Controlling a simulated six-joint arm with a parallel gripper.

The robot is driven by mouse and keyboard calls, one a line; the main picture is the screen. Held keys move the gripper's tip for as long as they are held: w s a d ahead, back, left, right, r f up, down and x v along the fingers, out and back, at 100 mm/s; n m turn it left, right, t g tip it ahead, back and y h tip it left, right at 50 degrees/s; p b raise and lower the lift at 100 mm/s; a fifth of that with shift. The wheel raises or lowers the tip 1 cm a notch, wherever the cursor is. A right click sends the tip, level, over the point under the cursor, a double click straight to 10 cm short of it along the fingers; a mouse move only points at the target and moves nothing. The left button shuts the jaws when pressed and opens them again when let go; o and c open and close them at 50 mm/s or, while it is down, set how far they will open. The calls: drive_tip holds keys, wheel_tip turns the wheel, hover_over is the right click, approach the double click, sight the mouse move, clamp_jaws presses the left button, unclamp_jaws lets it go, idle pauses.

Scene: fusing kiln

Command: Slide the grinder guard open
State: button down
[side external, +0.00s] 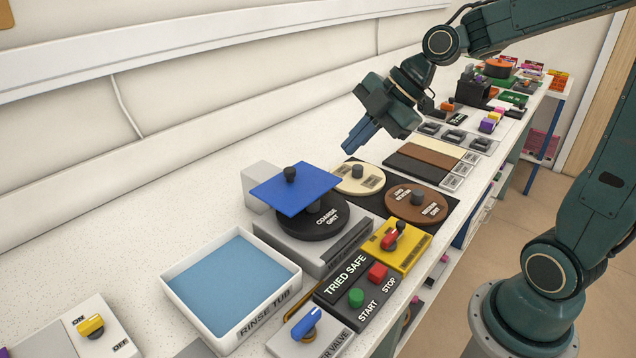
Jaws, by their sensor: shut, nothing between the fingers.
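The grinder guard (312,187) is a flat blue plate with a black knob (291,174) on top. It lies over the back left part of the black coarse grit disc (315,222), whose front edge and lettering show. The disc sits on a grey grinder base (340,250) with a pale block behind it. My gripper (353,147) is above and behind the guard, up and to the right of it in the picture. It is tilted down to the left, shut, empty and clear of the guard.
A white rinse tub (176,291) stands left of the grinder. Cream (350,183) and brown (430,200) discs lie to its right. A yellow switch panel (412,251), the start and stop box (345,305) and a blue-handled valve (310,322) stand in front.

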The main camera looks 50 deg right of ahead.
approach(292, 186)
drive_tip(key=f, duration=0.1)
drive_tip(key=s+a+f, duration=0.1)
drive_tip(key=f, duration=0.1)
drive_tip(key=shift+s+a+f, duration=0.35)
drive_tip(key=shift+s+f, duration=0.05)
drive_tip(key=w, duration=0.2)
drive_tip(key=shift+w, duration=1.1)
drive_tip(key=shift+w, duration=5.4)
drive_tip(key=shift+s, duration=0.1)
